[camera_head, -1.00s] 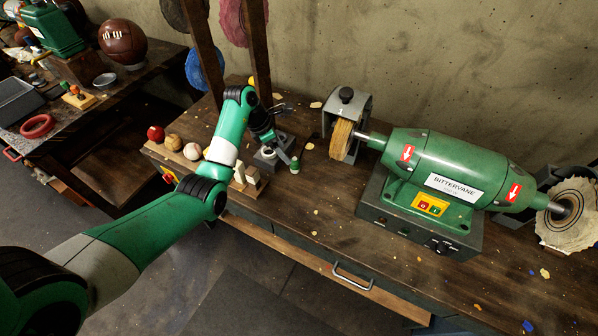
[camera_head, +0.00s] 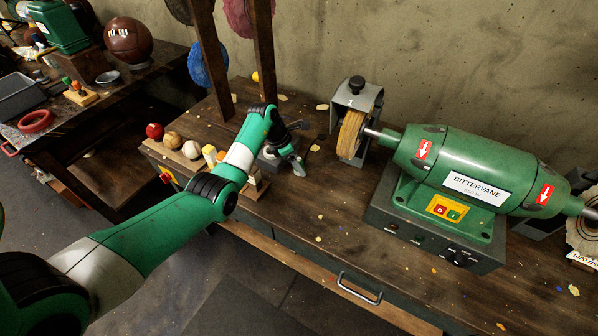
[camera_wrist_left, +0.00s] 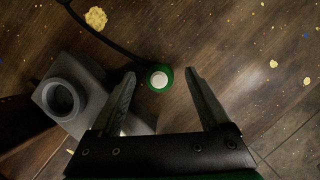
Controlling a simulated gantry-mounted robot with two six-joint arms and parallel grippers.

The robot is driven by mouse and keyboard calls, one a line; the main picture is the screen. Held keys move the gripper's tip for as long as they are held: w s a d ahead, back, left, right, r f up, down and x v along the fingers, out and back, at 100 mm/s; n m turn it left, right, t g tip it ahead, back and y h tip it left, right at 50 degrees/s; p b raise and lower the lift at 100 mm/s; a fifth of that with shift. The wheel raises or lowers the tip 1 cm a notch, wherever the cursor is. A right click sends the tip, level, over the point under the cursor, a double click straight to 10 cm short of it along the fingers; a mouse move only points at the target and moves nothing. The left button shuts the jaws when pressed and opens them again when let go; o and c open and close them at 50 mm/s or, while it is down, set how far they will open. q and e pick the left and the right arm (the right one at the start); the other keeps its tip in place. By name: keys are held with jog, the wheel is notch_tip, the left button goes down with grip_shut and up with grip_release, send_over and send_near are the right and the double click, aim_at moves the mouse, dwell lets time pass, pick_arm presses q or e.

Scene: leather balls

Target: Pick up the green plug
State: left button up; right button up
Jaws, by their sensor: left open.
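The green plug (camera_wrist_left: 160,78) shows in the left wrist view as a green ring with a pale round top, standing on the wooden bench. My left gripper (camera_wrist_left: 160,74) is open, with one finger on each side of the plug near the fingertips. I cannot tell whether either finger touches it. In the head view my left gripper (camera_head: 298,166) is over the bench beside a grey block, and it hides the plug. My right gripper is in neither view.
A grey block with a round socket (camera_wrist_left: 65,98) stands close left of the plug in the wrist view. In the head view several balls (camera_head: 173,141) line the bench's left end. A green buffing machine (camera_head: 460,172) stands at right.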

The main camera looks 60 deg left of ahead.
pick_arm(q)
jog(key=shift+x, duration=1.05)
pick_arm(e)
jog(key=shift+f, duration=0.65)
pick_arm(q)
grip_shut()
jog(key=shift+r, duration=0.1)
notch_tip(320, 180, up, 4)
jog(key=p, duration=0.3)
jog(key=shift+s+d+r, duration=0.1)
jog(key=shift+s, duration=0.1)
jog(key=s+d+r+p, duration=0.8)
jog(key=s+p, duration=0.1)
jog(key=s, duration=0.2)
jog(key=shift+r, duration=0.3)
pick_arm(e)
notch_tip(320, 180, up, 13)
